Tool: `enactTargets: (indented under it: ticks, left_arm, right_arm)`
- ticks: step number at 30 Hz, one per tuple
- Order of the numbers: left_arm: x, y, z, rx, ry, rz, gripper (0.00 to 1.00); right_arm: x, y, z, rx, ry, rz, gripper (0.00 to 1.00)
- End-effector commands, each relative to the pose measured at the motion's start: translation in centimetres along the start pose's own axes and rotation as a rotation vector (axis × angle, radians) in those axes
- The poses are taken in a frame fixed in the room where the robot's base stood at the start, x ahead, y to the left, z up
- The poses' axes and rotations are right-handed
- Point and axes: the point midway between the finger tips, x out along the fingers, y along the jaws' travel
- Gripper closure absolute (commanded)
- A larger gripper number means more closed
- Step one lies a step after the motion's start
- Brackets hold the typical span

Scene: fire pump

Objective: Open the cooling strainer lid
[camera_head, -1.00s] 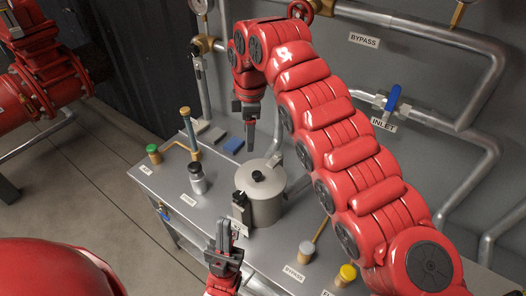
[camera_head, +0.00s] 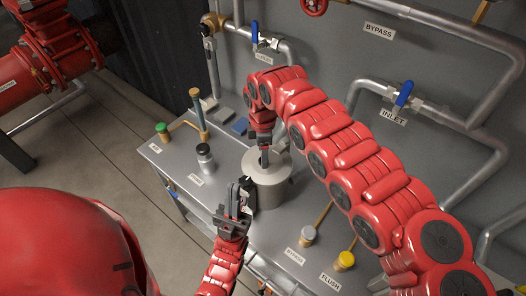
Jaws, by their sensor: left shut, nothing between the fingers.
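The cooling strainer is a grey metal cylinder (camera_head: 271,194) on the bench, in the middle of the head view. Its round lid (camera_head: 284,167) lies flat on top. A black clamp part (camera_head: 247,200) sits on its front left side. My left gripper (camera_head: 233,190) is shut and empty, fingers upward, just left of this part; I cannot tell whether they touch. My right gripper (camera_head: 264,160) points down at the lid's middle and hides the black knob there. Its fingers show edge-on, so I cannot tell whether they are shut on the knob.
A blue block (camera_head: 240,126) lies behind. A grey knob (camera_head: 308,235) and yellow knob (camera_head: 345,260) stand front right. Pipes with blue valve handles (camera_head: 404,94) line the wall.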

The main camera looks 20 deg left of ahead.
Motion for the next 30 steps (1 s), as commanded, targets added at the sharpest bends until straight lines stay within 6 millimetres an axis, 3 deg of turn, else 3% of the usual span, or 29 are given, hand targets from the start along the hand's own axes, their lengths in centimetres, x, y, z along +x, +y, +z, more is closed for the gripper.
enactTargets:
  ticks: [6, 15, 27, 30]
  left_arm:
    - [0.9, 0.0, -0.1, 0.0, 0.0, 0.0, 1.0]
    - [0.9, 0.0, -0.1, 0.0, 0.0, 0.0, 1.0]
    - [0.9, 0.0, -0.1, 0.0, 0.0, 0.0, 1.0]
    - [0.9, -0.1, -0.1, 0.0, 0.0, 0.0, 1.0]
  right_arm:
    - [2.2, -0.1, 0.0, -0.001, 0.0, -0.004, 0.31]
    - [2.5, 0.0, 0.0, -0.001, 0.0, 0.0, 0.31]
    - [2.5, 0.0, 0.0, 0.0, 0.0, 0.001, 1.0]
    - [2.5, 0.0, 0.0, 0.0, 0.0, 0.001, 1.0]
